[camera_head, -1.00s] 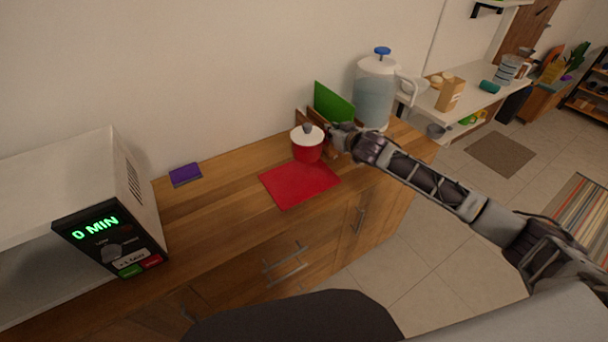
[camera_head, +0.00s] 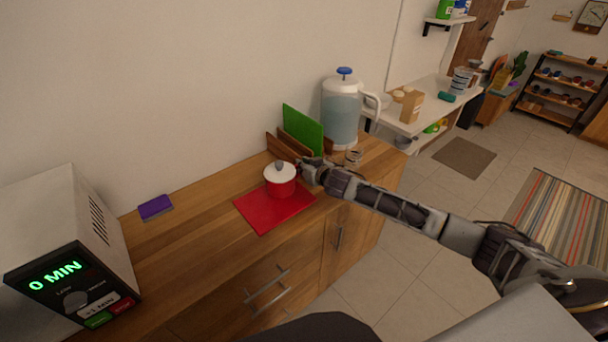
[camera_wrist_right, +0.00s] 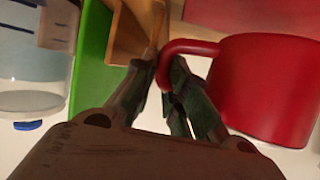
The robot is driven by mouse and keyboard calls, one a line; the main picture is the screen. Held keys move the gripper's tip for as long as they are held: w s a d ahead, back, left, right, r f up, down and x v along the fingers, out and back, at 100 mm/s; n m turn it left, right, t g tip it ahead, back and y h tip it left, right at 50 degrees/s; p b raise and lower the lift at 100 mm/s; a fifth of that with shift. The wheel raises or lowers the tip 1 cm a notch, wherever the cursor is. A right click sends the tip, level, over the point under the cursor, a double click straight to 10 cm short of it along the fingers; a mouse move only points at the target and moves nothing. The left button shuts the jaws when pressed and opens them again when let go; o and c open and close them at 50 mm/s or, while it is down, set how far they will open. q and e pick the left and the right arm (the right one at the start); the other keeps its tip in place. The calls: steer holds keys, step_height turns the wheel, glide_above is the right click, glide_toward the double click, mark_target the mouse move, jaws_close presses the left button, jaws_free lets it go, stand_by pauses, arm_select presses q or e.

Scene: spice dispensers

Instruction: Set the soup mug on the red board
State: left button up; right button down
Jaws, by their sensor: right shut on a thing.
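The soup mug (camera_head: 281,187) is red with a white lid and a grey knob. In the head view it is upright over the back part of the flat red board (camera_head: 262,215). I cannot tell whether its base touches the board. My right gripper (camera_head: 306,172) is at the mug's right side. In the right wrist view, the fingers (camera_wrist_right: 170,85) are shut on the red handle of the mug (camera_wrist_right: 265,90), and part of the red board (camera_wrist_right: 250,14) shows at the top. My left gripper is not in view.
A green board (camera_head: 302,131) stands in a wooden rack behind the mug. A water dispenser (camera_head: 341,112) with a blue knob is behind my right gripper. A purple sponge (camera_head: 155,207) and a microwave (camera_head: 70,255) are to the left, with bare counter between them and the board.

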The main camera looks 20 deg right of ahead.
steer(key=shift+f, duration=1.75)
steer(key=shift+f, duration=0.1)
steer(key=c, duration=1.5)
jaws_free()
steer(key=shift+o, duration=0.3)
steer(key=shift+s, duration=0.1)
